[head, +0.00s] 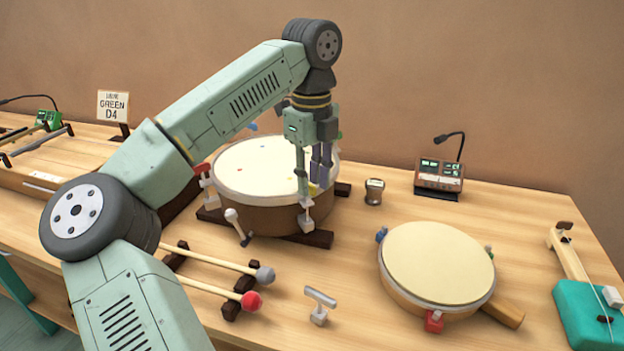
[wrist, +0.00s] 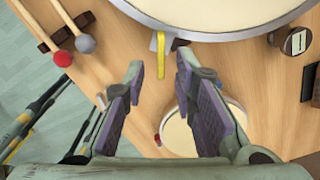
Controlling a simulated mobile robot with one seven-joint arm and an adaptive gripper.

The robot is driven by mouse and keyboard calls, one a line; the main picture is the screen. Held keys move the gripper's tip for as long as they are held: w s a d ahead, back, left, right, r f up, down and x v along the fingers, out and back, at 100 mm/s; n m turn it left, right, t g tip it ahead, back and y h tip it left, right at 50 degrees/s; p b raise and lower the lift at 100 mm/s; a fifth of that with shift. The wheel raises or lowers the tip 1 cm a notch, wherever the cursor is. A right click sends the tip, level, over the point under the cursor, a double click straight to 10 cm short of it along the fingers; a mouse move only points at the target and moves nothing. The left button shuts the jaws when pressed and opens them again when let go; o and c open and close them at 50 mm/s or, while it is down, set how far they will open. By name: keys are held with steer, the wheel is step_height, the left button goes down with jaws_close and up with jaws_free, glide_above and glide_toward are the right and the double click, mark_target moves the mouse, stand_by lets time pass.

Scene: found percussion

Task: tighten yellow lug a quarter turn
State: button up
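The yellow lug (head: 313,189) is at the front right of the rim of the large drum (head: 262,218), mostly hidden by my gripper in the head view. In the wrist view the yellow lug (wrist: 161,55) is an upright yellow strip just outside the drum's metal rim (wrist: 215,38). My gripper (head: 320,182) points down beside the rim. Its two purple-padded fingers are apart, and in the wrist view the gripper (wrist: 159,64) has the lug between its fingertips, with gaps on both sides. Contact is not visible.
A smaller drum (head: 437,262) stands at the front right. A T-shaped key (head: 320,305) and two mallets (head: 215,277) lie in front. A small dark jar (head: 374,191) and a small console (head: 439,176) are right of the large drum. A sign (head: 113,106) stands at the back left.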

steer(key=shift+f, duration=0.45)
steer(key=shift+c, duration=0.2)
jaws_close()
